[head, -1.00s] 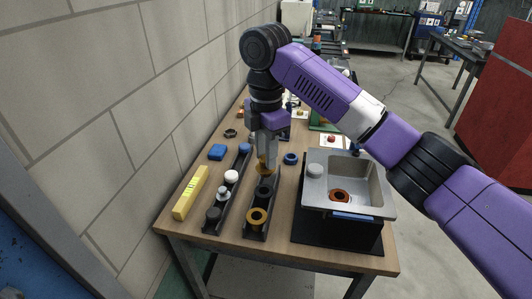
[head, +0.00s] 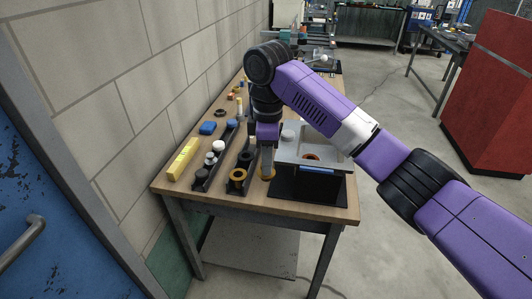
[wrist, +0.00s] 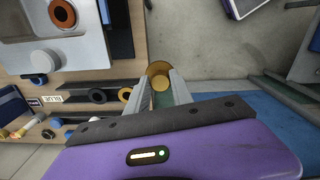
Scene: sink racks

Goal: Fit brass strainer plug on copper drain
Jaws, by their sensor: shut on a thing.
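My gripper (head: 267,177) is shut on a brass strainer plug (wrist: 158,69), which shows between and beyond the fingertips in the wrist view. In the head view the plug hangs between the ring rack and the sink, near the table's front edge. The copper drain (head: 312,156) is an orange-brown ring with a dark centre in the floor of the grey sink (head: 340,158). The drain also shows at the top left of the wrist view (wrist: 62,13), well apart from the plug. The sink's near wall partly hides the drain in the head view.
A black rack (head: 231,188) holding a gold ring (head: 238,176) and a black ring stands left of my gripper. Another rack (head: 203,181) holds white and dark caps. The sink stands on a black mat.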

